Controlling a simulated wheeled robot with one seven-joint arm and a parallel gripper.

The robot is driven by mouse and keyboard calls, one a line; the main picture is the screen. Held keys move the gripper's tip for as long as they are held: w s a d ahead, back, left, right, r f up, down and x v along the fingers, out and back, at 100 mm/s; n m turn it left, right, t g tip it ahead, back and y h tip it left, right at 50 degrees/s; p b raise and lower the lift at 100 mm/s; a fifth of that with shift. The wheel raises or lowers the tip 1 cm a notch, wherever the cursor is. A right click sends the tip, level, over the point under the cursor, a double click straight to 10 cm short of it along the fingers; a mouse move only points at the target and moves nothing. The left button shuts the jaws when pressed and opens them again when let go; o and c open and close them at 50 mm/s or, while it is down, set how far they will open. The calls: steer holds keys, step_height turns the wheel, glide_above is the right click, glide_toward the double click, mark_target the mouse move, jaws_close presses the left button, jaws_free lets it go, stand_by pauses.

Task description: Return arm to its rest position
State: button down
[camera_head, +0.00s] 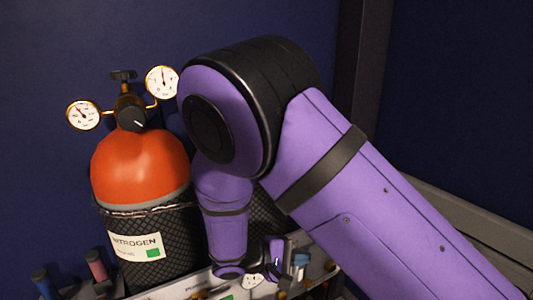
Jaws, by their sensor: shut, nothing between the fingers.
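My purple arm (350,200) with black bands comes in from the lower right, bends at a large black-and-purple joint (225,110), and hangs down in front of the dark blue wall. Its lower link (225,220) ends in a wrist low in the middle of the view. My gripper (274,260) shows small and dark beside the wrist, just right of it, close to the panel. It is shut and empty. Its fingertips are hard to make out.
An orange-topped nitrogen cylinder (140,165) in a black mesh sleeve stands left of my arm, with gauges (84,115) and (162,82) and a valve on top. A panel (190,288) with knobs runs along the bottom. Red (96,265) and blue (43,284) handles stand lower left.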

steer(key=s+d+r+m+g+y, duration=0.25)
steer(key=d+r+y, duration=0.25)
steer(key=d+r, duration=0.3)
steer(key=s+d+r+m+g+y, duration=0.2)
steer(key=d+r+m+y, duration=0.15)
steer(key=d+r, duration=0.4)
steer(key=s+d+r+m+t+y, duration=0.1)
steer(key=s+d+r+t+y, duration=0.2)
steer(key=s+r, duration=0.4)
steer(key=s+d+r+m+t+y, duration=0.1)
steer(key=s+d+r+t+y, duration=0.2)
steer(key=s+r, duration=0.4)
steer(key=shift+s+d+m, duration=0.2)
steer(key=shift+s+m, duration=0.1)
steer(key=shift+s, duration=0.2)
steer(key=shift+a, duration=0.15)
